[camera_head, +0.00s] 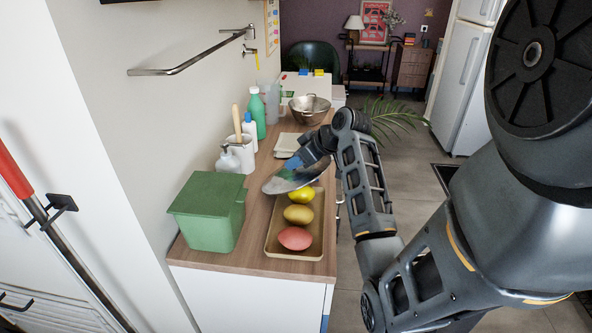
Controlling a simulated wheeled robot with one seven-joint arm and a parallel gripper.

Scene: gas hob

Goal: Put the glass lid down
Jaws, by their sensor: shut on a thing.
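The glass lid (276,186) is a round, see-through disc with a pale rim. It hangs tilted above the far end of a tan tray on the wooden counter. My gripper (291,169) is shut on the lid from above, at the end of my arm reaching in from the right. The fingertips are small and partly hidden, so the exact grip point is hard to see. I cannot tell whether the lid's lower edge touches the tray or the counter.
The tan tray (272,243) holds a yellow, an ochre and a red fruit. A green box (209,211) stands left of it. Behind are a white utensil pot (242,153), bottles, a pale square board (288,143) and a metal colander (309,109). Bare counter shows between box and tray.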

